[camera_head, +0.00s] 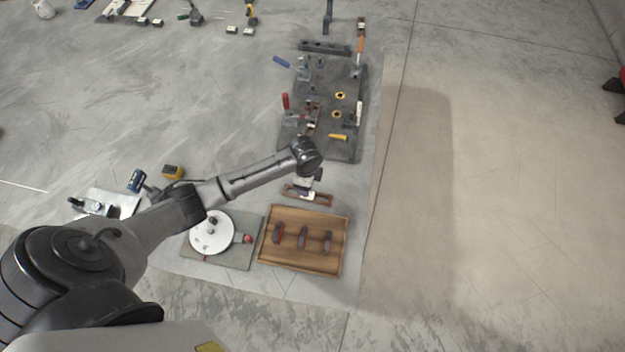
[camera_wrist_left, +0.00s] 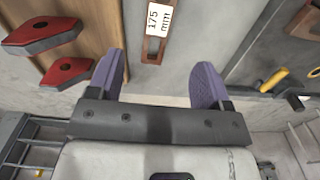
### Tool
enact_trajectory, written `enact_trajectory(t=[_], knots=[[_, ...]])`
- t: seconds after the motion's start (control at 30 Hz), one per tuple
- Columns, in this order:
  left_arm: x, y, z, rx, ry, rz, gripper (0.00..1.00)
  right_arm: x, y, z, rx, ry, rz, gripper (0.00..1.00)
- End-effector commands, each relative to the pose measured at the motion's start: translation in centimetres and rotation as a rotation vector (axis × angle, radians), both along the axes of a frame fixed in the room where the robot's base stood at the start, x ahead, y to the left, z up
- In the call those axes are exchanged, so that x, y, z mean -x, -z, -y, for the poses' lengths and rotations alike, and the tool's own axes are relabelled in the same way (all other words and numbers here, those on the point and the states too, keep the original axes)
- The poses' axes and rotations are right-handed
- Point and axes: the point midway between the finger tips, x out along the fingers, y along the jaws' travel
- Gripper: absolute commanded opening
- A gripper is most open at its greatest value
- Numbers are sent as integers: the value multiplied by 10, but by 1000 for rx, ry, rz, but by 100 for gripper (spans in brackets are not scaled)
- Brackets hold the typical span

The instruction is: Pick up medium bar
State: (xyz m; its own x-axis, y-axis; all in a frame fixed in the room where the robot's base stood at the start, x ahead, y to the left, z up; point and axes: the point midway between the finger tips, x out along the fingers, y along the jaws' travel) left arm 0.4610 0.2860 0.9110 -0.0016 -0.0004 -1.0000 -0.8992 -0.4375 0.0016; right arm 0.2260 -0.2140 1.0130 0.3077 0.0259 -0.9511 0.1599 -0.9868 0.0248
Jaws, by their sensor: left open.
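A brown bar (camera_head: 322,199) lies on the floor between the wooden tray and the dark board. In the left wrist view a brown bar with a white label reading 175 mm (camera_wrist_left: 159,20) lies just beyond the fingers, near the middle, with its upper part cut off by the frame. I cannot tell from its label alone whether it is the medium one. My left gripper (camera_head: 308,184) is above the bar and hides part of it. It also shows in the left wrist view (camera_wrist_left: 158,82), its two purple fingers apart with nothing between them. My right gripper is out of view.
A dark board (camera_head: 345,140) with clamps and yellow parts lies beyond.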

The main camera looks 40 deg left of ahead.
Motion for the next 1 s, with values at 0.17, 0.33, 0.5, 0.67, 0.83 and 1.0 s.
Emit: enact_trajectory(t=[0.17, 0.33, 0.5, 0.67, 0.83, 1.0], knots=[[0, 31, 0, 0, -1, -1, 72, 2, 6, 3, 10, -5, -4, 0], [-1, 48, 0, 0, 0, 1, 72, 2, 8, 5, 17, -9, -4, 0], [0, 54, 0, 0, 0, 1, 72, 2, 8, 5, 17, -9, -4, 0], [0, 71, 2, 1, 0, -2, 72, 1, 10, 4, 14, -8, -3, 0], [0, 93, 3, 0, -1, -1, 72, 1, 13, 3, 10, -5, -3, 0], [0, 104, 2, -1, 1, 0, 72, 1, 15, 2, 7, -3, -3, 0]])
